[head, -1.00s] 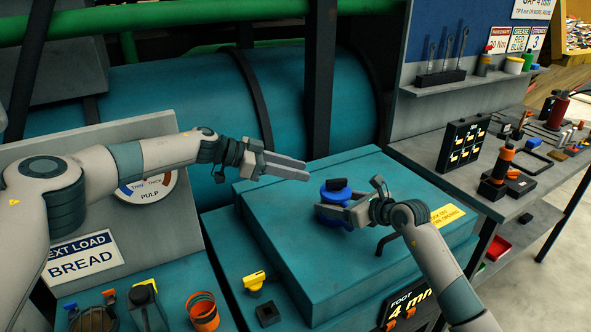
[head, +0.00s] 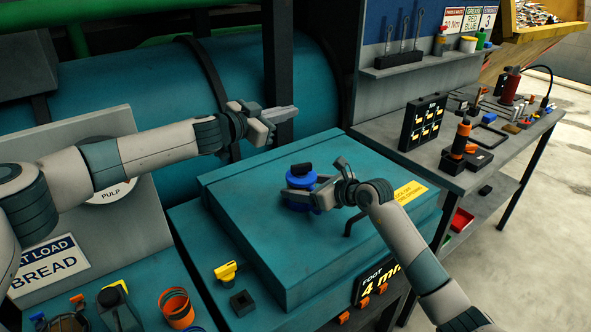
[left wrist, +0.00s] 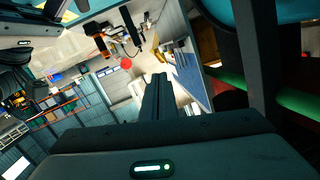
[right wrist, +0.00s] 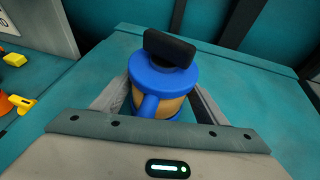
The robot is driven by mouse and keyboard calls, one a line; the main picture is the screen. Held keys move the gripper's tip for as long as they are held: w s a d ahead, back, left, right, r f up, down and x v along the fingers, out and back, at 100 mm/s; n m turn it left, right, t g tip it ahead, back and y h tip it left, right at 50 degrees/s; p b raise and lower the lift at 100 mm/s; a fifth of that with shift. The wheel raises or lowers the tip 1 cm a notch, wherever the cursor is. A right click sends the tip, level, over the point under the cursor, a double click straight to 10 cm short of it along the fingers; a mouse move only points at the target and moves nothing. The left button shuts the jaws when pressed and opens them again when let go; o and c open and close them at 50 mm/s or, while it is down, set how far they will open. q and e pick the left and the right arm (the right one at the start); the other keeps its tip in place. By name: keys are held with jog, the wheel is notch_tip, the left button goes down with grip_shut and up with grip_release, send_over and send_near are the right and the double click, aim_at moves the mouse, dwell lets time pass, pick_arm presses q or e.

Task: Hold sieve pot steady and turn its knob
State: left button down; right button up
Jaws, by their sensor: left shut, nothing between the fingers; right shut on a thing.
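The sieve pot (head: 299,182) stands upright on the teal machine lid. It has a blue top and a black knob (head: 301,169). In the right wrist view the pot (right wrist: 158,80) shows a tan body and a blue spout, and the black bar-shaped knob (right wrist: 170,47) lies across its top. My right gripper (head: 308,195) is shut on the pot's body, with one finger on each side. My left gripper (head: 293,113) is shut and empty, in the air above and behind the pot, apart from it. The left wrist view shows its fingers (left wrist: 158,92) together, and no pot.
The teal lid (head: 260,220) is mostly clear around the pot. A bent black handle (head: 352,224) stands near my right gripper. A dark post (head: 278,70) rises behind my left gripper. A bench (head: 440,165) with tools is on the right. An orange ring (head: 177,308) stands at lower left.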

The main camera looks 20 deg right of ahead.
pick_arm(q)
jog(key=n+t+y, duration=0.1)
jog(key=y, duration=0.6)
send_over(301, 168)
jog(key=s+a, duration=0.3)
notch_tip(301, 168, down, 2)
jog(key=s+a+f+m+g+y, duration=0.2)
jog(key=s+g+y, duration=0.1)
jog(key=s, duration=0.5)
jog(key=shift+s+a+f+m, duration=0.2)
jog(key=shift+s+a+m, duration=0.1)
jog(key=shift+s+a, duration=0.05)
jog(key=x, duration=0.3)
jog(key=w+x, duration=0.1)
jog(key=x, duration=0.7)
jog(key=shift+w+a+r, duration=0.2)
jog(key=shift+a+r, duration=0.05)
jog(key=shift+a, duration=0.05)
jog(key=shift+w, duration=0.9)
jog(key=shift+w+a+m+g+h, duration=0.1)
jog(key=shift+m+g+h, duration=0.15)
jog(key=shift+m+g, duration=0.3)
jog(key=shift+w+a+m+g+h, duration=0.15)
jog(key=shift+m+g+h, duration=0.15)
jog(key=shift+m, duration=0.45)
